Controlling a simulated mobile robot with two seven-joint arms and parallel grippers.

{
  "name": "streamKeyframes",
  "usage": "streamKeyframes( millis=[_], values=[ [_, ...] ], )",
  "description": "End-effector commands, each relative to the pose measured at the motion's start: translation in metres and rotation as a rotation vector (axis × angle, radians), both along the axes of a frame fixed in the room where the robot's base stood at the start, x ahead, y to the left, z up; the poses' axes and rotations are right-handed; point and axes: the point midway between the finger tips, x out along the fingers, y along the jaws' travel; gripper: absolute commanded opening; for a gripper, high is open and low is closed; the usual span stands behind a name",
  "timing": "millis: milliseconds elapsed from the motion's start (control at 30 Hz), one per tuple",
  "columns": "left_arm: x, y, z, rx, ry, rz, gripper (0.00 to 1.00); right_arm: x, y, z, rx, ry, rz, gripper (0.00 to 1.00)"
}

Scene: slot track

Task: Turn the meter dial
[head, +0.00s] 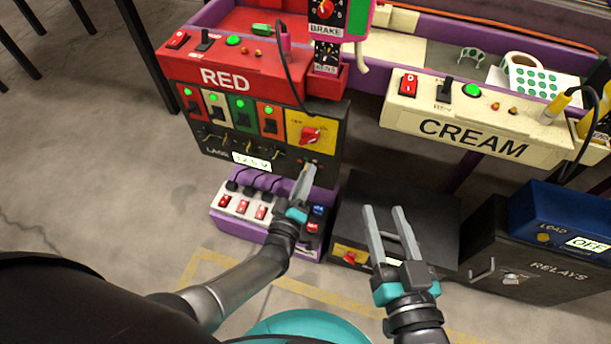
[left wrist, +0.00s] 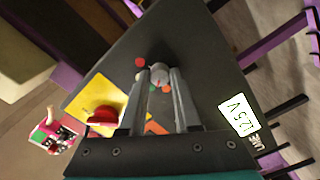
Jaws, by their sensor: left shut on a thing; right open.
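The meter dial is a small grey round knob (left wrist: 160,74) on the dark front panel, with small red, green and orange marks around it in the left wrist view. My left gripper (left wrist: 161,80) is shut on this knob, one finger on each side. In the head view my left gripper (head: 309,172) reaches the lower right of the panel below the RED box and mostly hides the knob. The lit meter display (head: 252,161) sits left of it and reads about 12.5 V. My right gripper (head: 391,212) is open and empty, above a black box.
A yellow plate with a red rotary knob (head: 311,135) is just above the dial. A white and purple switch strip (head: 243,208) lies below my left gripper. The black box (head: 395,190) and blue LOAD unit (head: 562,222) stand to the right. A black cable (head: 283,70) hangs by the RED box.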

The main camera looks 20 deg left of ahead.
Motion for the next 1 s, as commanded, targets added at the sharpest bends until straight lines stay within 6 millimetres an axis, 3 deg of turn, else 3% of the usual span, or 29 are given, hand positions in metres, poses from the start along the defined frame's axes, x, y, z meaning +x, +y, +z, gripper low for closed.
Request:
streamKeyframes(
  millis=[1000],
  values=[
    [-0.0003, 0.0005, 0.0001, 0.961, -0.031, 0.002, 0.00, 0.0062, -0.0067, -0.0076, -0.070, 0.103, 0.004, 0.50]
  ],
)
